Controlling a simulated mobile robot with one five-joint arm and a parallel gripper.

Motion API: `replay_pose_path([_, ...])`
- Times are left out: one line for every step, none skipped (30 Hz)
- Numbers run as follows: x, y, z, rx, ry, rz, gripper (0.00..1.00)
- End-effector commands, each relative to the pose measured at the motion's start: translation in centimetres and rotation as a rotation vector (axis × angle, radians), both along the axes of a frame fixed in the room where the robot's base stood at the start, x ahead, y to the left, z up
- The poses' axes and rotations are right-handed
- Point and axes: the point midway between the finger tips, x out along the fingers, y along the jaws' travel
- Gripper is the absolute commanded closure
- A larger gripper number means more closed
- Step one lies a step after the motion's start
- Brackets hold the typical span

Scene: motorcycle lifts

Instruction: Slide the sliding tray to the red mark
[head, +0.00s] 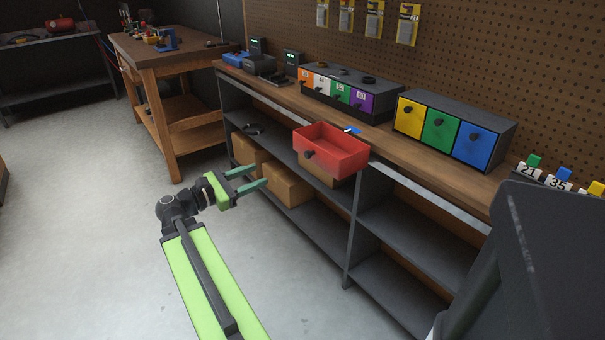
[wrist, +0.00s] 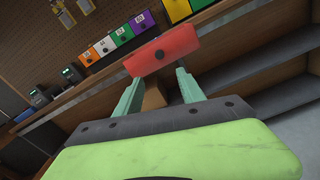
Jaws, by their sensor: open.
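The sliding tray appears to be the red open-topped box (head: 342,164) with a dark round knob on its front. It sits at the front edge of the workbench and juts out past it. In the wrist view its red front (wrist: 180,43) and knob lie just beyond the fingertips. My gripper (head: 261,176) is open and empty, left of the tray and apart from it in the head view. In the wrist view the fingers (wrist: 158,77) point toward the tray front. I cannot make out a separate red mark; a small blue patch (head: 352,130) shows behind the tray.
The workbench (head: 415,159) carries a small-drawer unit (head: 348,102) and a yellow, green and blue drawer unit (head: 459,128). Cardboard boxes (head: 286,184) stand on the shelf below. A wooden table (head: 150,50) stands at the back left. The floor (head: 90,200) at left is clear.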

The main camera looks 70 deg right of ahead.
Motion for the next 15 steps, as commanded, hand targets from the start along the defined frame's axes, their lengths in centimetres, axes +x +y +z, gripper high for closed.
replay_pose_path([-0.1, -0.1, 0.2, -0.002, 0.006, -0.001, 0.54])
replay_pose_path([-0.1, -0.1, 0.3, -0.002, 0.006, -0.001, 0.54])
replay_pose_path([-0.1, -0.2, 0.3, -0.002, 0.006, -0.001, 0.54])
replay_pose_path([-0.2, -0.3, 0.3, -0.002, 0.005, -0.001, 0.54])
replay_pose_path([-0.4, -0.6, 0.3, -0.001, 0.004, -0.002, 0.54])
replay_pose_path([-0.7, -1.0, 0.3, -0.001, 0.004, -0.003, 0.54])
replay_pose_path([-1.0, -1.4, 0.3, -0.002, 0.003, -0.004, 0.54])
replay_pose_path([-1.3, -1.9, 0.3, -0.002, 0.003, -0.003, 0.54])
replay_pose_path([-1.8, -2.6, 0.3, -0.001, 0.003, -0.005, 0.54])
replay_pose_path([-2.1, -3.3, 0.3, -0.001, 0.003, -0.004, 0.54])
replay_pose_path([-2.5, -3.9, 0.3, -0.001, 0.002, -0.005, 0.54])
replay_pose_path([-3.1, -4.8, 0.3, -0.001, 0.002, -0.004, 0.54])
replay_pose_path([-3.5, -5.4, 0.3, -0.001, 0.002, -0.005, 0.54])
replay_pose_path([-3.9, -6.1, 0.3, -0.001, 0.002, -0.004, 0.54])
replay_pose_path([-4.5, -6.9, 0.3, 0.000, 0.001, -0.003, 0.54])
